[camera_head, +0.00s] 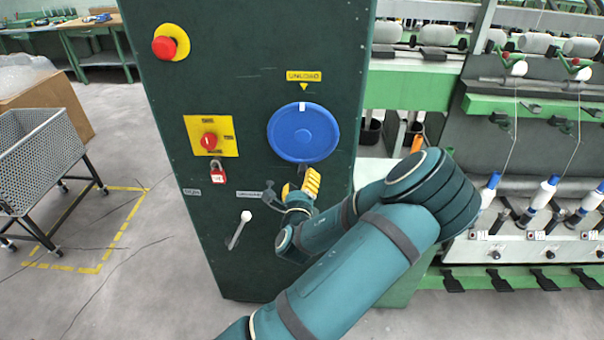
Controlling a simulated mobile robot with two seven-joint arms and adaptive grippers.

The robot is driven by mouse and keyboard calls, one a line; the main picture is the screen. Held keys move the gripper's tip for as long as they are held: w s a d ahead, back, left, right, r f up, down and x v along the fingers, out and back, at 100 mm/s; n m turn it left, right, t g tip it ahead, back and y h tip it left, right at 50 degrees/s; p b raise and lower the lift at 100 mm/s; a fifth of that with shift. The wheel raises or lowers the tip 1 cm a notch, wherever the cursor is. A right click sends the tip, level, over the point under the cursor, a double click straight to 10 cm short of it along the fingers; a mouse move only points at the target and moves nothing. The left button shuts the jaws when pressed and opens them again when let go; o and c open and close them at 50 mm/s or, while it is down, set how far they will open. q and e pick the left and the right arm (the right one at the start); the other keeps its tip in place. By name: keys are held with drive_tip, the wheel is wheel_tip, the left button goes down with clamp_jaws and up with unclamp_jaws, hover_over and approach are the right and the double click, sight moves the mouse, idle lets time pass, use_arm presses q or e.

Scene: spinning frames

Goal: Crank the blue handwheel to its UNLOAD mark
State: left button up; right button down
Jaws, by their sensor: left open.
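The blue handwheel (303,137) is a round disc on the front of the dark green cabinet (240,60). A white mark (302,107) on its rim is at the top, close under the yellow UNLOAD label (303,76) and its down-pointing yellow arrow (304,87). I cannot make out a crank handle on the wheel. My right gripper is not in view.
A red emergency button (164,46), a red knob on a yellow plate (209,141), a red padlock (217,174) and a white-tipped lever (240,228) are on the cabinet's front. A mesh cart (40,160) stands left. Spinning machinery (540,125) stands right.

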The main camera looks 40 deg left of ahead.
use_arm(q)
drive_tip(key=shift+v, duration=1.4)
drive_tip(key=s+d+f+n+g+h+b, duration=0.1)
drive_tip(key=s+d+f+n+g+h, duration=0.2)
drive_tip(key=f, duration=0.5)
drive_tip(key=s+d+f+n+g+b, duration=0.1)
drive_tip(key=s+f+n+g+b, duration=0.1)
drive_tip(key=f+n, duration=0.45)
drive_tip(key=s+d+f+n+g+h+b, duration=0.1)
drive_tip(key=s+d+f+n+g+h, duration=0.15)
drive_tip(key=f, duration=0.75)
drive_tip(key=s+d+f+n+g+h+b, duration=0.2)
drive_tip(key=s+d+n+g+h, duration=0.1)
drive_tip(key=d, duration=0.7)
drive_tip(key=s+d+f+n+g+h+b, duration=0.3)
drive_tip(key=d+n+h, duration=0.2)
drive_tip(key=d, duration=0.5)
drive_tip(key=shift+s+d+f+n, duration=0.2)
drive_tip(key=shift+s+f+n, duration=0.1)
drive_tip(key=shift+n, duration=0.8)
